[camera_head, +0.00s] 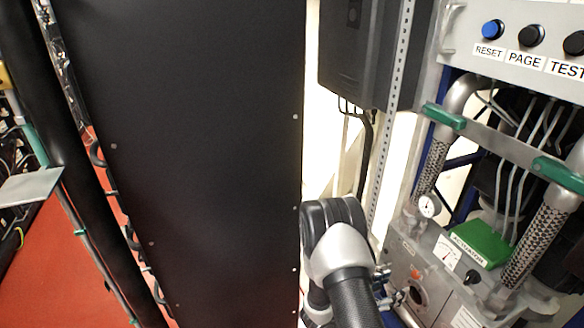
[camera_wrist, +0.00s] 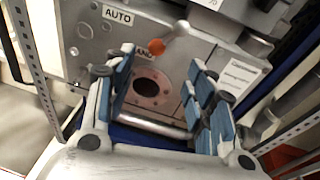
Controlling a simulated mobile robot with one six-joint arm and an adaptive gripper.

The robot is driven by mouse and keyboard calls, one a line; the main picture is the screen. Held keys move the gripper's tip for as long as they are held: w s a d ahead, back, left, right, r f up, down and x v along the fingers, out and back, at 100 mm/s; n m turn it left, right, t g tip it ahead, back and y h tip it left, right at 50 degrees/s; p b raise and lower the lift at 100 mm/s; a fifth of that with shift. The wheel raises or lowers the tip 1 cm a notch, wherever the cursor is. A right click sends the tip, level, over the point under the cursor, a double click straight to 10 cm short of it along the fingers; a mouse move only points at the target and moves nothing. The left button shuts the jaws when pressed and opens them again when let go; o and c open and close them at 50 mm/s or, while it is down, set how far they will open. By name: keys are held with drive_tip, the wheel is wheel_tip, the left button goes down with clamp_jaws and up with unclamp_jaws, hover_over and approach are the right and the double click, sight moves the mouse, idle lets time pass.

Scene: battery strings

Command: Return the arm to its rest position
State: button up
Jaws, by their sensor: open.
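My gripper (camera_wrist: 160,66) is open, its two blue-padded fingers spread apart in the wrist view. In the head view my arm (camera_head: 342,250) reaches in at the lower middle, beside the machine's lower front (camera_head: 435,265). The gripper is mostly hidden there behind the arm.
A large black panel (camera_head: 200,150) stands close on the left of my arm. A dark wall box (camera_head: 365,50) hangs behind. Red floor (camera_head: 45,270) shows at left.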

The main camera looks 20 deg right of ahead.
drive_tip(key=s+a+r+m+g+y, duration=0.25)
drive_tip(key=s+r+m, duration=0.3)
drive_tip(key=r, duration=0.45)
drive_tip(key=s+a+r+m+g+y, duration=0.15)
drive_tip(key=s+r+m+g, duration=0.25)
drive_tip(key=r+m, duration=0.45)
drive_tip(key=s+a+r+m+t+y, duration=0.2)
drive_tip(key=s+a+r+y, duration=0.1)
drive_tip(key=a, duration=0.5)
drive_tip(key=s+a+r+m+t+y, duration=0.2)
drive_tip(key=s+a+r+t+y, duration=0.1)
drive_tip(key=a, duration=0.5)
drive_tip(key=s+a+r+m+t+y, duration=0.2)
drive_tip(key=s+a+r+t+y, duration=0.1)
drive_tip(key=a, duration=0.5)
drive_tip(key=shift+s+r+m+y, duration=0.4)
drive_tip(key=shift+r+y, duration=0.45)
drive_tip(key=shift+y, duration=0.35)
drive_tip(key=shift+a+r, duration=0.2)
drive_tip(key=shift+a, duration=0.1)
